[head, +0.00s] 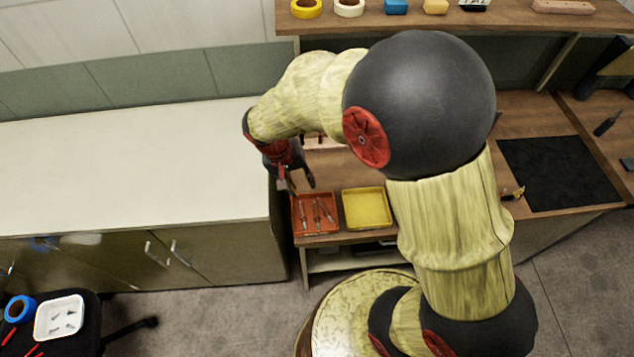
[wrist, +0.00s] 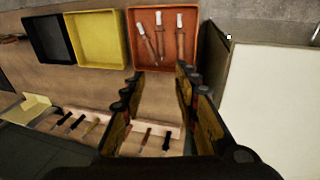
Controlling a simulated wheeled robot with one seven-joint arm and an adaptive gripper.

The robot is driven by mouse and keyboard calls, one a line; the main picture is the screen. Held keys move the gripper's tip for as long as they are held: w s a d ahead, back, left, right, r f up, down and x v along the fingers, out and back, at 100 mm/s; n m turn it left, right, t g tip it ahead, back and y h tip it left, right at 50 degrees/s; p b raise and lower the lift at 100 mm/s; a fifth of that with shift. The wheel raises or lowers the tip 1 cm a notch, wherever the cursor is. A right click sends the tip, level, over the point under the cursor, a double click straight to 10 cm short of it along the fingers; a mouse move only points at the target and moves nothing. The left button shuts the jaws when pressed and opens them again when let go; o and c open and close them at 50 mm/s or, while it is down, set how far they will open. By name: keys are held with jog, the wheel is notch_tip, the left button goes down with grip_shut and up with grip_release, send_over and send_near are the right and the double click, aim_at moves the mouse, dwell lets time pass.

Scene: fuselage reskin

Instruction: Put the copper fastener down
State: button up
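Three copper fasteners with pale ends lie in an orange tray (head: 299,228). One copper fastener (head: 316,213) is in the middle of the group, and the tray (wrist: 190,65) and fasteners (wrist: 160,42) also show in the wrist view. My gripper (head: 296,182) hangs above the back of the tray. Which fastener the task means cannot be told.
A yellow tray (head: 366,209) stands right of the orange one. A dark tray (wrist: 48,40) lies beyond it. A tool rack (wrist: 110,120) runs along the bench back. A white-topped cabinet (head: 130,160) stands at the left. A shelf (head: 460,22) hangs above.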

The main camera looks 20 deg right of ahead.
jog(key=s+d+r+n+t+y, duration=0.1)
jog(key=s+r+t, duration=0.2)
jog(key=s+r, duration=0.5)
jog(key=s+d+r+n+t+y, duration=0.1)
jog(key=s+r, duration=0.6)
jog(key=r, duration=0.8)
jog(key=shift+s+d+r+n+t+y, duration=0.4)
jog(key=shift+n+t+y, duration=0.15)
jog(key=shift+t, duration=0.35)
notch_tip(320, 180, down, 6)
jog(key=b, duration=0.6)
jog(key=shift+a, duration=0.1)
